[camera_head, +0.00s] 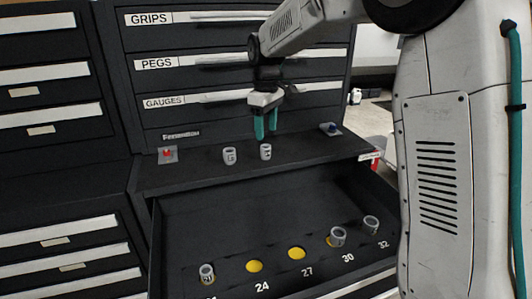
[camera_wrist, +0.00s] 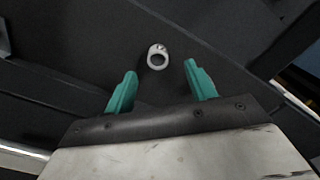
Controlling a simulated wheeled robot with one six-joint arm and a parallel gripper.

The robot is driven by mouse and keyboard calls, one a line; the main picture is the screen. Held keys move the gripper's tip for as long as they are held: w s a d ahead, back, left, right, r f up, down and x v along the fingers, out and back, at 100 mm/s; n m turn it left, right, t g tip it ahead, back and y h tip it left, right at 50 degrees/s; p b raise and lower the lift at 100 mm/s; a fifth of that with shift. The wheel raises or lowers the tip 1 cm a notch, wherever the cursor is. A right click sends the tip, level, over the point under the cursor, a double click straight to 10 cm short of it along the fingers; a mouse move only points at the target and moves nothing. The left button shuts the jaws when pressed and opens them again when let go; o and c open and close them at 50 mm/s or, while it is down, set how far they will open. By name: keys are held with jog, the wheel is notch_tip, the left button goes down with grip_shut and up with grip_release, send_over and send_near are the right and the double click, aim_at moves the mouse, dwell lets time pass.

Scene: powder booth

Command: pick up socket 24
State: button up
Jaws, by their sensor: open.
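Two grey sockets stand upright on the black cabinet top (camera_head: 305,163) in the head view: a left socket (camera_head: 229,156) and a right socket (camera_head: 265,152). Their marks are too small to read, so I cannot tell which is 24. My gripper (camera_head: 265,137) points down just above the right socket, its green fingers open and empty. In the wrist view one socket (camera_wrist: 158,49) lies ahead of the gap between the spread fingertips (camera_wrist: 160,70). In the open drawer, the spot labelled 24 (camera_head: 255,267) is a bare yellow disc.
The open drawer (camera_head: 215,215) also has a bare yellow spot at 27 (camera_head: 296,253). Sockets stand at the left end (camera_head: 207,273), at 30 (camera_head: 338,237) and near 32 (camera_head: 371,224). A red item (camera_head: 167,154) and a blue item (camera_head: 331,129) sit on the cabinet top.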

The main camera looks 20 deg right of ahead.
aim_at(266, 146)
jog(key=f, duration=0.8)
jog(key=shift+w, duration=0.35)
jog(key=shift+c, duration=0.2)
jog(key=shift+r, duration=0.1)
jog(key=c, duration=1.1)
notch_tip(266, 146, up, 28)
